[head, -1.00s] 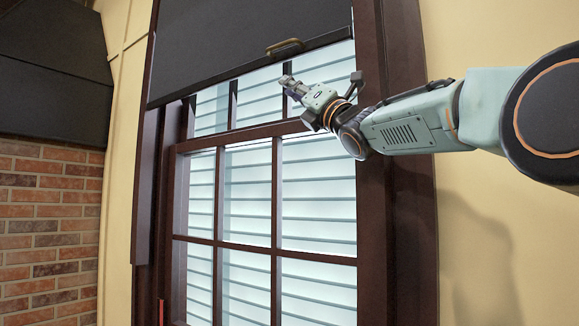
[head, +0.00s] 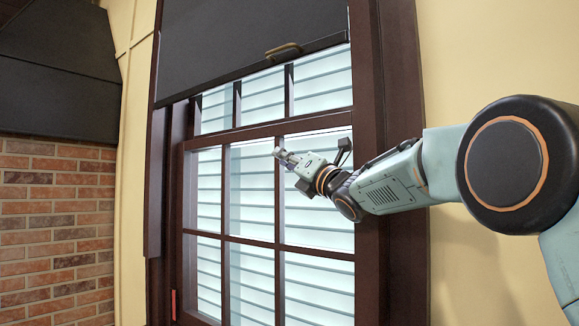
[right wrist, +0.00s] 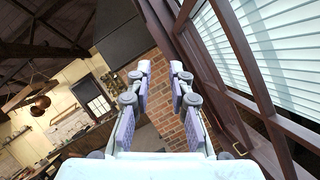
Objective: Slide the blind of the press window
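The dark blind (head: 240,40) covers the top of the window (head: 278,185). Its lower edge hangs above the upper crossbar, and panes show below it. A brass-coloured handle (head: 284,51) sits on the blind near its lower edge, right of the middle. My right gripper (head: 280,154) is well below the handle, in front of the panes, and does not touch the handle. In the right wrist view its two fingers (right wrist: 162,78) stand apart with nothing between them. My left gripper is not in view.
The dark wooden window frame (head: 389,250) stands close beside my right arm. A brick wall (head: 55,230) and a dark hood (head: 60,80) are at the left. The right wrist view also shows a room with a counter and hanging pots (right wrist: 38,105).

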